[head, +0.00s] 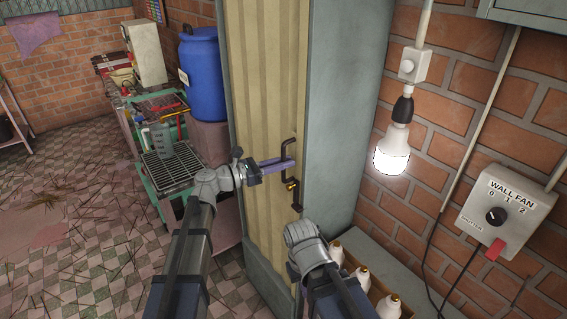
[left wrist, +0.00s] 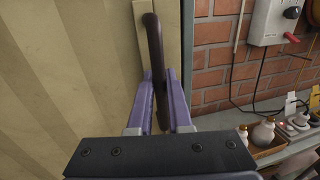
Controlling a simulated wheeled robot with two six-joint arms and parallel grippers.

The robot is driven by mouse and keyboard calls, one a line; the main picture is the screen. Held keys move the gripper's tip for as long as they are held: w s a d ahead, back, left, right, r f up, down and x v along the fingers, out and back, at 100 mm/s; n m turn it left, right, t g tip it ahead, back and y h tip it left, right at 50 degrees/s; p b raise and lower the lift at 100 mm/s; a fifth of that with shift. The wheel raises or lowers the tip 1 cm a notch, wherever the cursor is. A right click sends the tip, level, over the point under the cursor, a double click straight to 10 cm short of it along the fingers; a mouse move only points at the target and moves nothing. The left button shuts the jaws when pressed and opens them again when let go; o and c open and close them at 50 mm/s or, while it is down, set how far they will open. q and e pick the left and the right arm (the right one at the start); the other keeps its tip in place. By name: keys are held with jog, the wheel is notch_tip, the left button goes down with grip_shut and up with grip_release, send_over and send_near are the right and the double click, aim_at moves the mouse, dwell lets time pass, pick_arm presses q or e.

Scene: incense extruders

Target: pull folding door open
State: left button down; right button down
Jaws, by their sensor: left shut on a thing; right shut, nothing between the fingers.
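The folding door (head: 262,90) is a tall cream pleated panel in the middle of the head view, beside a grey-green frame. Its dark brown bar handle (head: 291,148) is on the right edge of the panel. My left gripper (head: 290,163) is shut on this handle, its purple fingers reaching in from the left. In the left wrist view the handle (left wrist: 155,50) runs upright between the two fingers (left wrist: 160,85), with the door panel (left wrist: 70,70) at left. My right gripper (head: 304,236) is low, just below the handle; its fingers are mostly hidden. It is shut and empty.
A green rack (head: 172,170) with a jug (head: 157,140) and a blue barrel (head: 203,75) stand left of the door. At right hang a lit bulb (head: 392,150) and a wall fan switch (head: 497,215). White bottles (head: 388,305) stand in a crate below. Open tiled floor lies left.

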pick_arm(q)
jog(key=w+a, duration=0.5)
jog(key=w, duration=0.2)
jog(key=w+a, duration=0.6)
jog(key=w, duration=0.2)
jog(key=w+a, duration=0.5)
jog(key=w, duration=0.2)
jog(key=shift+w+a, duration=0.3)
jog(key=shift+w, duration=0.05)
jog(key=c, duration=0.8)
grip_release()
jog(key=shift+c, duration=0.2)
jog(key=v, duration=0.7)
jog(key=shift+s+a, duration=0.2)
jog(key=shift+a, duration=0.1)
